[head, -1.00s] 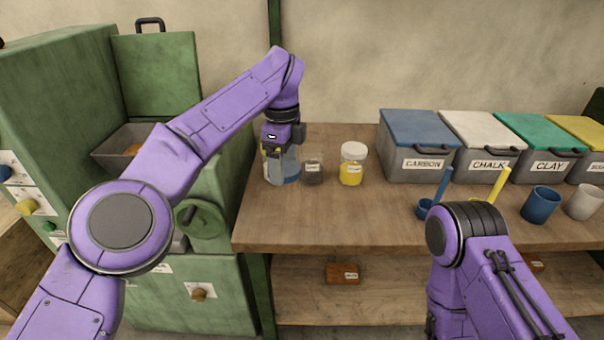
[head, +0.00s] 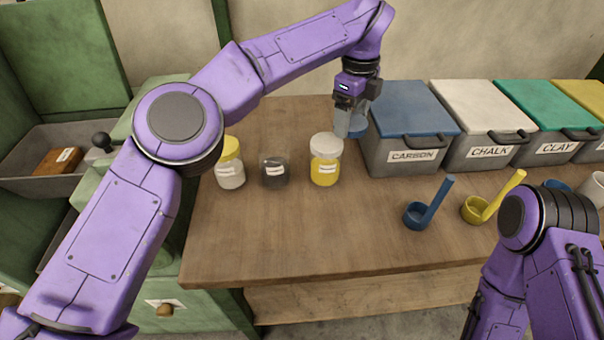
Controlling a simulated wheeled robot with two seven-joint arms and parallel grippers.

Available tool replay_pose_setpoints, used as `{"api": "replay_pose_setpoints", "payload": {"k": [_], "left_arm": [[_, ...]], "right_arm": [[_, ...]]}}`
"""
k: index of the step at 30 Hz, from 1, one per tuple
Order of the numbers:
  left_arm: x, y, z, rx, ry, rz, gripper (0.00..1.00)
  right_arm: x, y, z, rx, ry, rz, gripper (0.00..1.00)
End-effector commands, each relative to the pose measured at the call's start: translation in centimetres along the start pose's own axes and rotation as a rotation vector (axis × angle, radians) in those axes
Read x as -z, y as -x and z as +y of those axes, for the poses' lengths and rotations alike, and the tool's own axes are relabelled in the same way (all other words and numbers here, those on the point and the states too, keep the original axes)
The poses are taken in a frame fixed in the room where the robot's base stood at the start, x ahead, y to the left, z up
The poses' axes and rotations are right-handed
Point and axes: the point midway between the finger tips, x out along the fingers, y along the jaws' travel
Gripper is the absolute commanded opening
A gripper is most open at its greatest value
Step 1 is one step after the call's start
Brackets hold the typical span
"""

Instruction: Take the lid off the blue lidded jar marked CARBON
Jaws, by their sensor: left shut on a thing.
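My left gripper (head: 346,128) is shut on a blue lid (head: 360,121), held up just left of the blue-lidded CARBON bin and behind the jars. The fingers partly hide the lid. A small glass jar with dark contents (head: 273,172) stands open on the bench, with no lid on it; its label is too small to read. To its left is a jar with a yellow lid and pale contents (head: 230,172). To its right is a jar with a white lid and yellow contents (head: 325,165). My right gripper is out of view.
Grey bins stand along the back right: CARBON (head: 405,156), CHALK (head: 481,152), CLAY (head: 553,150). A blue scoop (head: 418,214) and a yellow scoop (head: 478,210) lie in front of them. The front left of the wooden bench (head: 290,235) is clear. A grey tray (head: 25,178) holds a brown block.

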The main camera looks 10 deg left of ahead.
Motion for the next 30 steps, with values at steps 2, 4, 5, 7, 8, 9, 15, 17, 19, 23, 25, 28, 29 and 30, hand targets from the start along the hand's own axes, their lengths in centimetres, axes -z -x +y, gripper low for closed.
{"api": "replay_pose_setpoints", "payload": {"k": [2,4,5,7,8,9,15,17,19,23,25,28,29,30], "left_arm": [[-1.0,0.4,1.4,-0.001,-0.083,0.004,0.39],[-1.4,0.0,3.2,0.000,-0.191,0.005,0.39],[-1.5,-0.2,4.0,0.001,-0.240,0.005,0.39],[-1.4,-0.7,6.1,0.001,-0.352,0.005,0.39],[-1.4,-0.8,7.0,0.001,-0.396,0.004,0.39],[-1.2,-1.0,8.2,0.002,-0.455,0.004,0.39],[0.3,-1.0,16.6,0.002,-0.786,0.004,0.39],[1.1,-0.9,19.9,0.003,-0.903,0.004,0.39],[2.1,-0.9,23.6,0.003,-1.025,0.004,0.39],[3.6,-0.9,28.8,0.002,-1.192,0.002,0.39],[4.1,-1.0,30.6,0.001,-1.245,0.002,0.39],[4.1,-1.3,31.3,0.000,-1.277,0.004,0.39],[3.8,-1.4,31.1,-0.001,-1.278,0.006,0.39],[3.3,-1.8,30.6,-0.001,-1.279,0.005,0.39]], "right_arm": [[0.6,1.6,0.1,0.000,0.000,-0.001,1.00],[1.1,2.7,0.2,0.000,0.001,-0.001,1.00],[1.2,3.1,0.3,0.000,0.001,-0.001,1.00],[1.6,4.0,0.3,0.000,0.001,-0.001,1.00],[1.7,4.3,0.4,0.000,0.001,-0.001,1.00],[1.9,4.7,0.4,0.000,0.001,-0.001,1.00],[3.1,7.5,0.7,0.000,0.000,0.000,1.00],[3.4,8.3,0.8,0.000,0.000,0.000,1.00],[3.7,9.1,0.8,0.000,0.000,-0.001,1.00],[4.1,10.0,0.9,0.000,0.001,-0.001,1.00],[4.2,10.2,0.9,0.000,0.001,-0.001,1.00],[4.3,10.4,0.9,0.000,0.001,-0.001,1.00],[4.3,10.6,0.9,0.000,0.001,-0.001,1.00],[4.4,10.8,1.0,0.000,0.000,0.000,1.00]]}}
